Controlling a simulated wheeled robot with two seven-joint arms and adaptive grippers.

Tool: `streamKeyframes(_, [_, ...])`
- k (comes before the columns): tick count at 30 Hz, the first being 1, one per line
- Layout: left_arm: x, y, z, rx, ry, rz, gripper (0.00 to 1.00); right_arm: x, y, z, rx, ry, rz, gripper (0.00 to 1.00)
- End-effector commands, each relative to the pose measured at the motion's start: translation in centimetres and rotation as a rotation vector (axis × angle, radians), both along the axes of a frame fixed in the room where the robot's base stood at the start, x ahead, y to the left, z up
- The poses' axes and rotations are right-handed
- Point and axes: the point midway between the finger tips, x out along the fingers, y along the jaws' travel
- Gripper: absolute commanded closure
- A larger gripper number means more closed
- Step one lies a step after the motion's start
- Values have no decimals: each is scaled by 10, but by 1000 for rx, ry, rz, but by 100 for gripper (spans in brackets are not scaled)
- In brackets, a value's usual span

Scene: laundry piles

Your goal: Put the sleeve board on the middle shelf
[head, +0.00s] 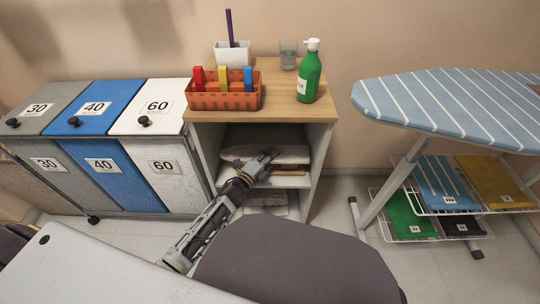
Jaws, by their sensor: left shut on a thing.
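The sleeve board (291,155) has a pale, rounded padded top with a wooden part below it. It is inside the open cabinet, level with the middle shelf (293,182). My left gripper (266,160) reaches into the cabinet from the front and is shut on the near side of the board. The gripper and forearm hide part of the board and the left part of the shelf. I cannot tell whether the board rests fully on the shelf. My right gripper is not in view.
An orange basket (222,100), a green bottle (309,75), a glass (289,55) and a white holder (233,55) stand on the cabinet top (275,104). Numbered laundry bins (158,150) stand left. A striped ironing board (450,100) stands right. Pale items lie on the lower shelf.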

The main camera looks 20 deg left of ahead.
Motion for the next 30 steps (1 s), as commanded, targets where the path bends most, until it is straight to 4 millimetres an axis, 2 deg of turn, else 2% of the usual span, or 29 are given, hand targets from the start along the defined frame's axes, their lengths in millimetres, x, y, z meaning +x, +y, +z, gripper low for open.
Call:
streamKeyframes(3, [1,0,0,-1,-4,0,100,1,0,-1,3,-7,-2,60])
streamKeyframes(4, [0,0,-1,0,0,0,80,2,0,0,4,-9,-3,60])
streamKeyframes(8, [0,0,-1,0,0,0,64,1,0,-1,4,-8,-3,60])
streamKeyframes(23, [0,0,1,0,0,0,63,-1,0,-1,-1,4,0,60])
streamKeyframes(30, [-14,4,0,-1,1,0,63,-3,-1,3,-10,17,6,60])
